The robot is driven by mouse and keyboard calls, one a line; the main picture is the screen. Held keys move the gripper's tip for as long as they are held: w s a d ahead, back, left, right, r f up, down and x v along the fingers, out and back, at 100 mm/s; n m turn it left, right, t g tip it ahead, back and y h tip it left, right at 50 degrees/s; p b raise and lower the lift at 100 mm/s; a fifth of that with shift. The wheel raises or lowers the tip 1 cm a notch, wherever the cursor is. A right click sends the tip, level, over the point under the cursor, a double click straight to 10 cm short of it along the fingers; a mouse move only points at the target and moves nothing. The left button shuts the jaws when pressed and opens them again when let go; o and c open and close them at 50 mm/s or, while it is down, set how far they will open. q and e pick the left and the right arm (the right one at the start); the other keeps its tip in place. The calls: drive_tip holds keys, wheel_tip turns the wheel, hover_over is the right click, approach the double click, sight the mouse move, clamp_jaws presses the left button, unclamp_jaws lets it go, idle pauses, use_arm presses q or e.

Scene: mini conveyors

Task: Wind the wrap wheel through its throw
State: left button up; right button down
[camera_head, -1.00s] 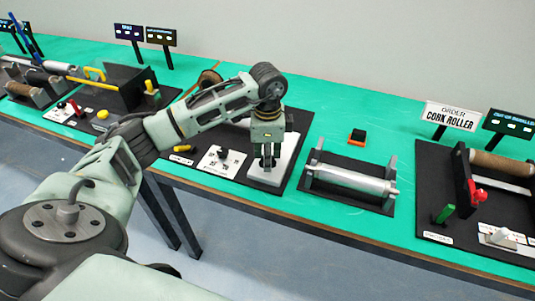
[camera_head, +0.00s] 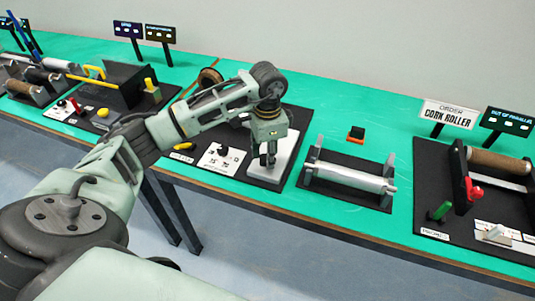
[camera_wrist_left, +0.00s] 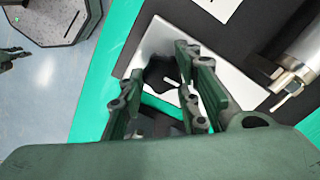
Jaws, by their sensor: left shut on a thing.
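The wrap wheel appears as a dark piece (camera_wrist_left: 158,76) on a white plate (camera_wrist_left: 152,40) in the left wrist view. Its shape is partly hidden by my fingers. My left gripper (camera_wrist_left: 160,68) is shut on it, with one finger on either side. In the head view my left gripper (camera_head: 267,160) points down at the white plate (camera_head: 268,174), and its fingers hide the wheel. My right gripper is not in view.
A silver roller (camera_head: 350,177) between two grey uprights stands just right of the plate. A white label card with dark marks (camera_head: 220,159) lies to the left. The cork roller station (camera_head: 497,165) is farther right.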

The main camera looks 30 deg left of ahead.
use_arm(q)
drive_tip(key=o, duration=1)
drive_tip(key=shift+s+d+f, duration=0.1)
drive_tip(key=shift+s+d, duration=0.05)
drive_tip(key=shift+o, duration=0.2)
drive_tip(key=shift+r, duration=0.2)
wheel_tip(320, 180, up, 7)
drive_tip(key=shift+r, duration=0.1)
